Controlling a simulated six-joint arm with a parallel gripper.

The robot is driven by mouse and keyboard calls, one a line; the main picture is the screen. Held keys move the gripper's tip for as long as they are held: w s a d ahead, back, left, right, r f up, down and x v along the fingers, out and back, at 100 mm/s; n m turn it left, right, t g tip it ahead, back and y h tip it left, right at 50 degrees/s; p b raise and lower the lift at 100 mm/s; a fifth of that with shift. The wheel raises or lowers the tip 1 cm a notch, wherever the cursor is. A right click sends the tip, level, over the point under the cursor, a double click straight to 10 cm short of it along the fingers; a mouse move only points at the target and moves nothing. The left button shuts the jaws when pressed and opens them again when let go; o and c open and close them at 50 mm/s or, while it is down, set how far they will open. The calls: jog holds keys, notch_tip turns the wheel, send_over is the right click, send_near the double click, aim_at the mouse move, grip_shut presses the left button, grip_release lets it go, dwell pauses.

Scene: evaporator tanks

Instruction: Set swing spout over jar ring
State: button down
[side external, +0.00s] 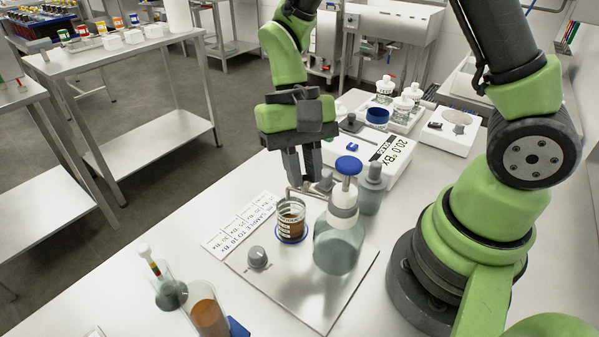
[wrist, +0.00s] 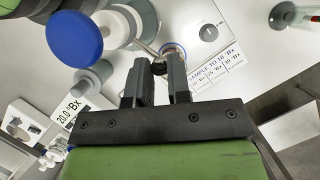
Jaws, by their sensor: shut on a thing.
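In the side view, my gripper (side external: 303,182) points down above the steel plate, shut on the thin metal swing spout (side external: 306,194). The spout reaches left from beside the large bottle (side external: 339,240), and its end appears above the open jar (side external: 291,222) of brown liquid. The jar sits in a blue ring (side external: 284,239) on the plate. In the wrist view, my gripper (wrist: 158,72) has a narrow gap between its fingers, with the spout (wrist: 146,48) just beyond. The jar (wrist: 173,49) is partly hidden by a finger. Exact centring over the ring cannot be told.
The blue-capped bottle stands close to the right of the jar. A grey-topped bottle (side external: 371,190) is behind it. A grey knob (side external: 257,257) is at the plate's left, and a brown-filled cylinder (side external: 208,315) stands in front. The plate's front right is clear.

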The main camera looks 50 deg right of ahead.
jog(key=shift+d+m+t+y, duration=0.35)
jog(key=shift+d+m, duration=0.4)
jog(key=shift+m, duration=0.55)
jog(key=c, duration=1.1)
grip_release()
jog(key=shift+o, duration=0.2)
jog(key=v, duration=1)
jog(key=shift+d, duration=0.1)
jog(key=s+r+n+t+h, duration=0.1)
jog(key=s+r+n+t, duration=0.4)
jog(key=s+t, duration=0.5)
notch_tip(320, 180, up, 2)
jog(key=shift+s+a+r, duration=0.1)
jog(key=shift+s+a, duration=0.15)
jog(key=shift+s, duration=0.25)
